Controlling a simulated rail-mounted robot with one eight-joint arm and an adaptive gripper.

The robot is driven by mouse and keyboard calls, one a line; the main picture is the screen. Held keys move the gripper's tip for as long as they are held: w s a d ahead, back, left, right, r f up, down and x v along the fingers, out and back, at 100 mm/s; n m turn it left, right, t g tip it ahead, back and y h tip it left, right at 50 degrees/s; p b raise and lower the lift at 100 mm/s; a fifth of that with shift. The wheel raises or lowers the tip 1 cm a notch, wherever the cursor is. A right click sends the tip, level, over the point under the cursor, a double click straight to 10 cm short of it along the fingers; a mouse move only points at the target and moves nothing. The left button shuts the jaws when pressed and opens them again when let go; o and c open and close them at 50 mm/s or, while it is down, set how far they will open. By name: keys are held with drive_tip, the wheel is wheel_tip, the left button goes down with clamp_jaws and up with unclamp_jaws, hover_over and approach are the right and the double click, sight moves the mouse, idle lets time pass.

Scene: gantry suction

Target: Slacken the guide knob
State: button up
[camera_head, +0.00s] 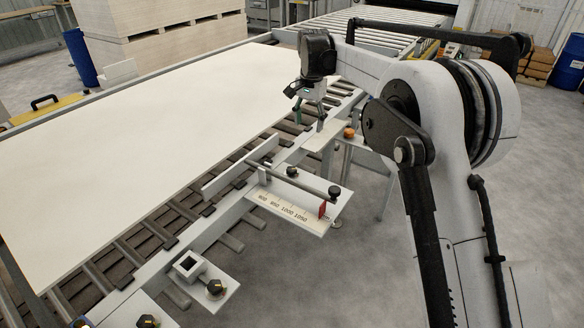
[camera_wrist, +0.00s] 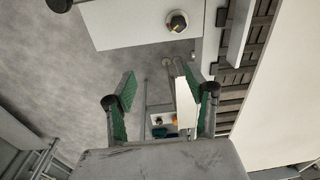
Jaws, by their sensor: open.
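The side guide is a pale fence bar (camera_head: 238,168) beside a bracket with a ruler plate (camera_head: 285,206) and a red pointer (camera_head: 322,208). A dark knob (camera_head: 292,171) stands on the guide, and a round black knob (camera_head: 334,192) sits at the rod's outer end. I cannot tell which is the guide knob. My gripper (camera_head: 311,112) is open and empty, above and behind the guide, apart from both knobs. In the wrist view, its green-padded fingers (camera_wrist: 156,92) are spread wide. A black knob with a coloured cap (camera_wrist: 178,22) shows there on a grey plate.
A large white panel (camera_head: 150,130) lies on the roller table left of the guide. An orange knob (camera_head: 349,132) is close to my gripper. Another black knob (camera_head: 215,287) sits on a near bracket by a square socket (camera_head: 189,266). Grey floor is open at right.

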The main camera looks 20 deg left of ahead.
approach(291, 169)
drive_tip(key=shift+g, duration=0.3)
drive_tip(key=f, duration=0.9)
drive_tip(key=shift+w+a+f, duration=0.15)
drive_tip(key=shift+w+f, duration=0.05)
drive_tip(key=shift+w, duration=0.1)
drive_tip(key=c, duration=1.1)
drive_tip(key=shift+c, duration=0.2)
drive_tip(key=shift+n+b, duration=0.3)
drive_tip(key=shift+b, duration=0.2)
drive_tip(key=n+b, duration=0.1)
drive_tip(key=n, duration=0.1)
drive_tip(key=shift+n+b, duration=0.95)
drive_tip(key=shift+n, duration=1.15)
